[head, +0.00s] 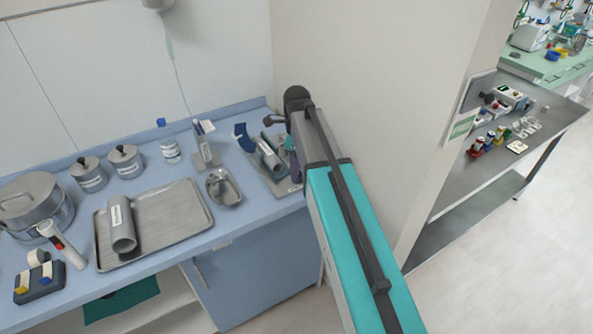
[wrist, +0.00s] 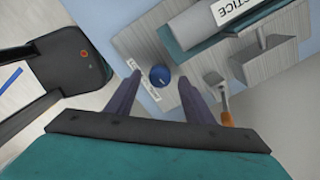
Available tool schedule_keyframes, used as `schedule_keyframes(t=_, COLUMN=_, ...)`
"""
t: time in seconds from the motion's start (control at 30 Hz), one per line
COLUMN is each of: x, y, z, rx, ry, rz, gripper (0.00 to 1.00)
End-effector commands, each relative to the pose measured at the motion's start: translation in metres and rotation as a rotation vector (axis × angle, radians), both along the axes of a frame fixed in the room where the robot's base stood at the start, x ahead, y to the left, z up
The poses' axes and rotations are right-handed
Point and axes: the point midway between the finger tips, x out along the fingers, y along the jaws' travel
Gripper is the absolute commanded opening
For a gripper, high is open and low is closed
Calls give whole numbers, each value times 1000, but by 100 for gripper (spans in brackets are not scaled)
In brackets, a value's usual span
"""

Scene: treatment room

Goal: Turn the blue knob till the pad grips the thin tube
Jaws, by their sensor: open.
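The round blue knob (wrist: 160,76) shows in the wrist view, on a grey metal fixture (wrist: 138,42) with a small white label beside the knob. My gripper (wrist: 158,80) is open, its two purple fingers reaching toward the knob, one on each side in the picture. I cannot tell if they touch it. A grey cylinder marked with letters ending in "CTICE" (wrist: 205,22) lies on the fixture. In the head view the fixture (head: 262,172) stands at the right end of the blue counter, partly hidden by my arm. I cannot make out the pad or the thin tube for certain.
A grey block (wrist: 262,58) and an orange-tipped piece (wrist: 226,103) lie right of my fingers. A kidney dish (head: 224,187) and a metal tray (head: 165,222) with a cylinder lie left of the fixture. A wall (head: 385,95) stands close right of my arm.

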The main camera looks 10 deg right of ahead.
Motion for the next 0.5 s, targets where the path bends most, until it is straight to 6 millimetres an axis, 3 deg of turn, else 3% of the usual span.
schedule_keyframes(t=0.5, x=1, y=0, z=55, rx=1, ry=-1, rz=0, gripper=48)
